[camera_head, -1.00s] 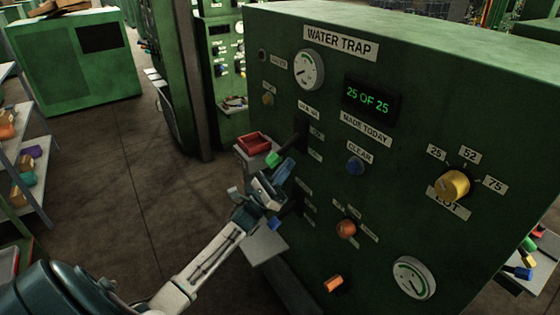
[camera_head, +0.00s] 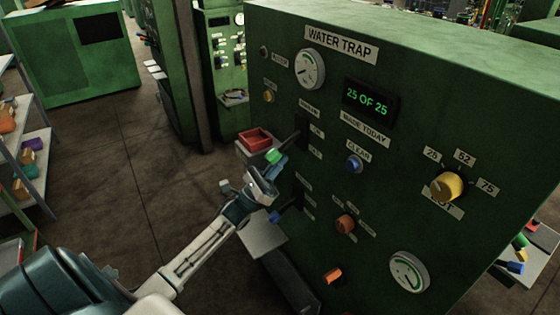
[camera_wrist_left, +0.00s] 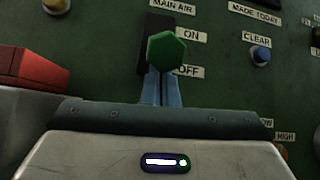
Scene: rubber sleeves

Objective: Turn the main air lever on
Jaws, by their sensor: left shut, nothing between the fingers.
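The main air lever has a green knob (camera_head: 274,156) on a dark shaft that sticks out from a black slot in the green machine's front. In the left wrist view the green knob (camera_wrist_left: 166,52) hides part of the slot, near the ON and OFF labels; which setting the lever is at I cannot tell. My left gripper (camera_head: 275,168) is shut and empty, just below the knob. Its blue fingers (camera_wrist_left: 161,88) are together and reach up under the knob; whether they touch it is unclear. My right gripper is not in view.
A second lever with a blue knob (camera_head: 275,217) sits below. A blue CLEAR button (camera_head: 354,164), an orange knob (camera_head: 345,223) and a yellow knob (camera_head: 447,187) are to the right. Open floor lies left.

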